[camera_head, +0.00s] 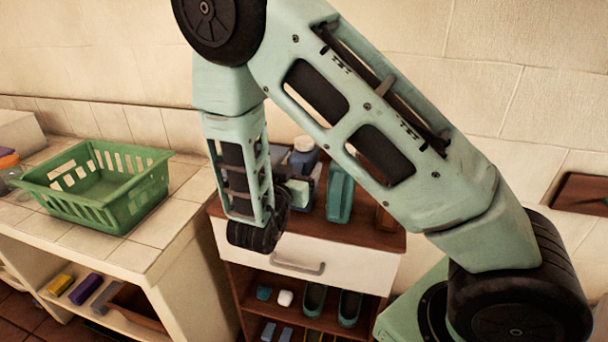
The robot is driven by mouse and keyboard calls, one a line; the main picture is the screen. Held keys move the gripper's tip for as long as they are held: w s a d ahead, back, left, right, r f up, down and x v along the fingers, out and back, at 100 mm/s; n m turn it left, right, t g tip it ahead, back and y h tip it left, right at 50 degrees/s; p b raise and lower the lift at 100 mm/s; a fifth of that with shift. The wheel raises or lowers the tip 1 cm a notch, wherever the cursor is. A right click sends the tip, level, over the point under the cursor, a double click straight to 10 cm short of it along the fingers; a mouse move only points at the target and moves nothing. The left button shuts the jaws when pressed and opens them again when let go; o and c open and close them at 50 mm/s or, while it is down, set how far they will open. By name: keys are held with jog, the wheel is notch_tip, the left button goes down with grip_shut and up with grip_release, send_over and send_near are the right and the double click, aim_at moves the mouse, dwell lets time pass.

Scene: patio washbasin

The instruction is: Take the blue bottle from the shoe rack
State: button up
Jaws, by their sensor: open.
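The blue bottle (303,158), with a white cap, stands on the brown top of the shoe rack (375,234), towards its back left. Its lower part is hidden behind my gripper. My gripper (307,184) is open at the end of my arm, over the left part of the rack top and in front of the bottle in the picture. The fingers are small and partly hidden by my wrist, so I cannot tell whether they touch the bottle or stand around it.
A teal container (340,192) stands just right of my gripper, with a brown item (384,219) beyond it. A green basket (100,188) sits on the tiled counter (145,243) at left.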

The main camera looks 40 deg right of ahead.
aim_at(299, 162)
jog(key=x, duration=0.1)
jog(key=p+x, duration=0.1)
jog(key=x, duration=0.1)
jog(key=p+x, duration=0.1)
jog(key=x, duration=0.1)
jog(key=shift+w+a+f, duration=0.1)
jog(key=shift+w+f, duration=0.1)
jog(key=shift+f, duration=0.2)
jog(key=shift+c, duration=0.3)
jog(key=shift+r, duration=0.1)
grip_shut()
